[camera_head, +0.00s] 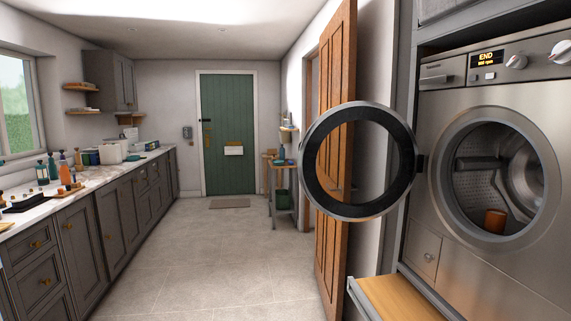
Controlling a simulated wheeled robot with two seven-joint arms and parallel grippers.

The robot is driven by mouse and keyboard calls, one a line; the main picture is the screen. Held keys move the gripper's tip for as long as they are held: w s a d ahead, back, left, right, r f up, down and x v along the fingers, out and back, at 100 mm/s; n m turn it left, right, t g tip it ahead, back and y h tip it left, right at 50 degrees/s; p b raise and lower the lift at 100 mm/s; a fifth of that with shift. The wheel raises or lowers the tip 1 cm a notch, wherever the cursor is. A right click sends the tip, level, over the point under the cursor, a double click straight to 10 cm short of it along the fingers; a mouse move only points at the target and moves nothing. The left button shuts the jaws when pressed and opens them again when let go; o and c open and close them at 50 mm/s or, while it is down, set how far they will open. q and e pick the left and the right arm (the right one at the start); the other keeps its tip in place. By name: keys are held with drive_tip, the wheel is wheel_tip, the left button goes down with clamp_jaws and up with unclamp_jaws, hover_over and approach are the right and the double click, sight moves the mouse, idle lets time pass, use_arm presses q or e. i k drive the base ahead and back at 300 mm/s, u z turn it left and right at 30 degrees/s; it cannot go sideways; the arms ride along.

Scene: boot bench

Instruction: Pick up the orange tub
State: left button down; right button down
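A small orange tub-shaped object (495,221) sits low inside the drum of the washing machine (435,165) at the right. It looks upright, and its lower part is partly hidden by the drum opening's rim. The machine's round door (312,190) is swung open to the left. The machine's display reads END. Neither of my grippers shows in this view.
A wooden pull-out shelf (398,297) juts out below the machine. An open wooden door (335,90) stands behind the round door. A counter (100,178) with bottles runs along the left. The tiled floor (205,255) is clear in the middle.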

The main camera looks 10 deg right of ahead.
sight(495, 219)
drive_tip(key=u, duration=0.1)
drive_tip(key=i, duration=4.5)
drive_tip(key=z, duration=4.25)
drive_tip(key=i, duration=0.95)
drive_tip(key=u, duration=0.05)
